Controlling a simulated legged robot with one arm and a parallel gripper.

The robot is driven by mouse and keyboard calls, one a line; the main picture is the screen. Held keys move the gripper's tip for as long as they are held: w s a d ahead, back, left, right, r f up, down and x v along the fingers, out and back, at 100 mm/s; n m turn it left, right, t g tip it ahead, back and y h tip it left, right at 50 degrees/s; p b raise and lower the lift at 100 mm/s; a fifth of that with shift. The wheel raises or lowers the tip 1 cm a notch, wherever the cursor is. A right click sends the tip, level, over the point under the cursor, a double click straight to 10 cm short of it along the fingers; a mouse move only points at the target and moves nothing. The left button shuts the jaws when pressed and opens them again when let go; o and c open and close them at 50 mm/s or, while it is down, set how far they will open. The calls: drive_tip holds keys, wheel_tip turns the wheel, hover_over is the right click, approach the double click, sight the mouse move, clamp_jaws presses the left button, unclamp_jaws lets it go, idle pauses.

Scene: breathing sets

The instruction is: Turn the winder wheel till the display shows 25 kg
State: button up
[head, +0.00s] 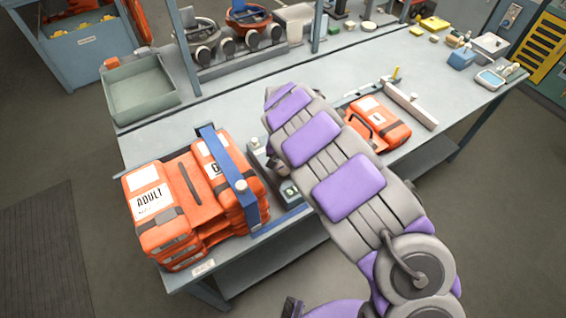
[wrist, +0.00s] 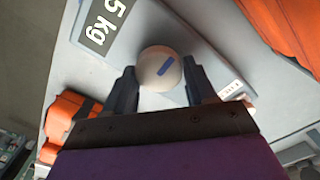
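In the wrist view a pale round knob or wheel (wrist: 160,70) with a blue stripe sits between the two fingers of my gripper (wrist: 161,78). The fingers stand apart, one on each side of it, with what look like small gaps. A dark panel with white characters (wrist: 105,22) reads "5 kg"; its start is cut off by the frame's top edge, so I cannot read the full number. In the head view my arm hides the gripper and the wheel. A small box with a dark face (head: 290,190) shows beside the arm; its reading is too small to make out.
Orange packs marked "ADULT" (head: 150,200) are stacked under a blue bar (head: 228,172) on the bench's left. Another orange pack (head: 378,122) lies right of my arm. A green tray (head: 140,92) stands at the back left. The bench front edge is close to my arm.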

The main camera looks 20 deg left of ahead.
drive_tip(key=c, duration=0.6)
drive_tip(key=shift+o, duration=0.2)
drive_tip(key=shift+n+p, duration=0.4)
drive_tip(key=n+p, duration=0.2)
drive_tip(key=shift+a+r+n, duration=0.1)
drive_tip(key=shift+r+n, duration=0.05)
drive_tip(key=shift+n, duration=0.15)
drive_tip(key=shift+n+p, duration=0.75)
drive_tip(key=shift+n, duration=0.45)
drive_tip(key=o, duration=1)
drive_tip(key=shift+f, duration=0.2)
drive_tip(key=shift+o, duration=0.2)
